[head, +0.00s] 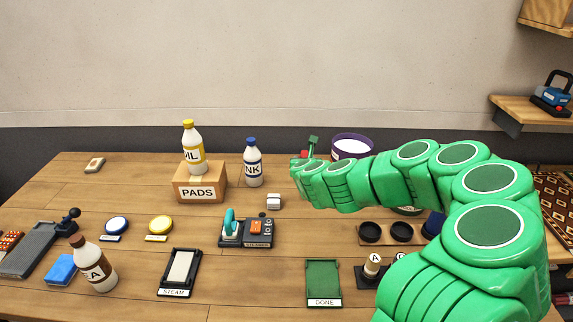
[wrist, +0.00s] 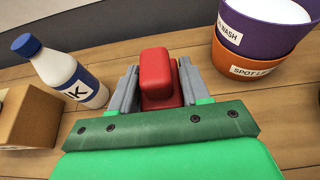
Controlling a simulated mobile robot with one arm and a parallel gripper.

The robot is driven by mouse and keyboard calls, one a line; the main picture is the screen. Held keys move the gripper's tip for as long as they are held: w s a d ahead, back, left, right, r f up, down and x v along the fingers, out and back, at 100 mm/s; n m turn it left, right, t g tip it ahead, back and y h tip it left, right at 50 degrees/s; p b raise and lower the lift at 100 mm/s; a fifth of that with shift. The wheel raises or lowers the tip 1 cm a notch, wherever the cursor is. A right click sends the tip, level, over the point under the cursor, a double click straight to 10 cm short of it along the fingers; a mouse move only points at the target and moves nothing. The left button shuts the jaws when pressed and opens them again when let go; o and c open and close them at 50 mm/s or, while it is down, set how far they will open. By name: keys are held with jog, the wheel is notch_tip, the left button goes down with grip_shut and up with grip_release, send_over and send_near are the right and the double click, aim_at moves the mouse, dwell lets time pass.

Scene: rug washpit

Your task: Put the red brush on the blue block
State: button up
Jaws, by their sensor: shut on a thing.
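My gripper (wrist: 157,90) is shut on the red brush (wrist: 157,72), whose red body stands between the two grey fingers in the wrist view. In the head view only a little of the red brush (head: 304,154) shows past my arm, above the back middle of the table. The blue block (head: 60,268) lies on the table at the front left, far from my gripper. The brown-capped bottle marked A (head: 95,266) stands just right of it and hides part of it. The blue block is not in the wrist view.
The INK bottle (head: 252,163) and the PADS box (head: 200,184) with the OIL bottle (head: 192,150) stand left of my gripper. Stacked purple (wrist: 265,25) and orange (wrist: 245,62) tubs stand right of it. A grey lever tool (head: 35,250) lies left of the blue block.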

jog(key=shift+s, duration=0.2)
jog(key=shift+r, duration=0.15)
notch_tip(320, 180, up, 26)
jog(key=s+a+f+n+y, duration=0.1)
jog(key=s+a, duration=0.1)
jog(key=a, duration=1.6)
jog(key=s+a, duration=0.3)
jog(key=a, duration=1.5)
jog(key=n+g+y, duration=0.1)
jog(key=n+y, duration=0.2)
jog(key=y, duration=0.1)
send_over(62, 267)
notch_tip(62, 267, down, 35)
jog(key=shift+f, duration=0.1)
jog(key=shift+f, duration=0.15)
